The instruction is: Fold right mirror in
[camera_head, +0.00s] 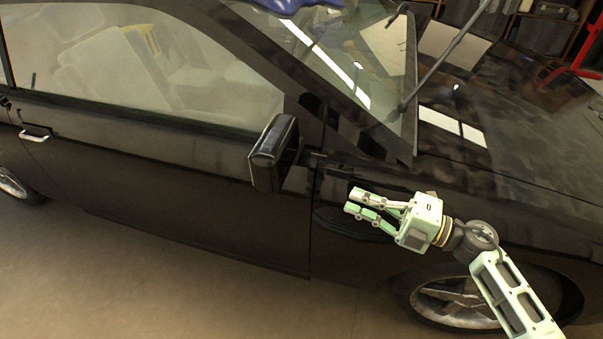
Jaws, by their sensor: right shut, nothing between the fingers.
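The right mirror (268,158) is a black housing that sticks out from the front door of the dark car, near the base of the windshield pillar. My right gripper (352,203) is pale green, with its fingers pointing left toward the mirror. It is shut and empty, in front of the car's front fender, to the right of and a little below the mirror. A gap shows between the fingertips and the mirror. My left gripper is not in view.
The car's side door (180,190) fills the left and middle. A front wheel (455,300) is below my right arm. Wipers (440,62) stand off the windshield. A red stand (583,55) is at the upper right. Open floor (150,285) lies at the lower left.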

